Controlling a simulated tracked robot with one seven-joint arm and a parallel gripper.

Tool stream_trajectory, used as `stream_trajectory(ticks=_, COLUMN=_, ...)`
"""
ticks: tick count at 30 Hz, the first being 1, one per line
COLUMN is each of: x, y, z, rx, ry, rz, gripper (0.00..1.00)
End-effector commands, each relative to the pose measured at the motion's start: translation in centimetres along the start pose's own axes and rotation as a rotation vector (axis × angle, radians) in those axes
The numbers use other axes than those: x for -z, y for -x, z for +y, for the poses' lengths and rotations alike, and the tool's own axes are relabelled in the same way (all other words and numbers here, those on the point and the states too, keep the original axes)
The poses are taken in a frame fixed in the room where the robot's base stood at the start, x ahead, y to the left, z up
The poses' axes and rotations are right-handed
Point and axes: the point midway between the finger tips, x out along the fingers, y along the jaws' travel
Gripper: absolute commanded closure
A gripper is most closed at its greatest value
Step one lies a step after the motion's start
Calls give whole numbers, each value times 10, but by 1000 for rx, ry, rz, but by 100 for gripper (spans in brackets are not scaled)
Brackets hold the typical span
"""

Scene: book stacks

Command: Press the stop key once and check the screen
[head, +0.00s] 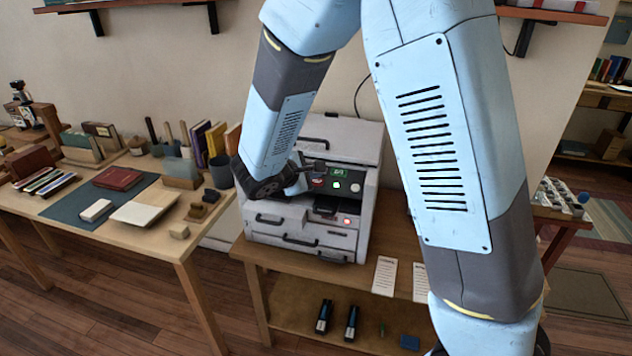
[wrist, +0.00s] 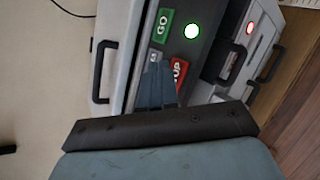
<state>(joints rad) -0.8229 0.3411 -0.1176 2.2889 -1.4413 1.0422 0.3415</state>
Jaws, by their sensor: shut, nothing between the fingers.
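The machine's red key (wrist: 179,74) shows in the wrist view with part of its white lettering; the rest is behind my fingers. It also shows in the head view (head: 317,183). My gripper (wrist: 157,72) is shut and empty, its fingertips over the panel beside the red key. Whether they touch it I cannot tell. In the head view my gripper (head: 314,171) is at the panel's left part. A green key marked GO (wrist: 164,24) is next to a small grey label (wrist: 155,56). I cannot make out a screen.
A red lamp (head: 347,222) glows lower on the pale machine (head: 368,150). Dark handles (head: 300,241) stick out from its front. Paper cards (head: 385,276) lie on its table. A table (head: 150,236) with books and blocks stands at left.

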Motion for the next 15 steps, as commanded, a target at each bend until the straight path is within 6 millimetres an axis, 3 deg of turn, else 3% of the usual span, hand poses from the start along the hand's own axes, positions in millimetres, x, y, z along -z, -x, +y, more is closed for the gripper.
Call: stream_trajectory(ticks=15, x=-13, y=19, z=14, rx=-1, ry=-3, rz=2, gripper=100)
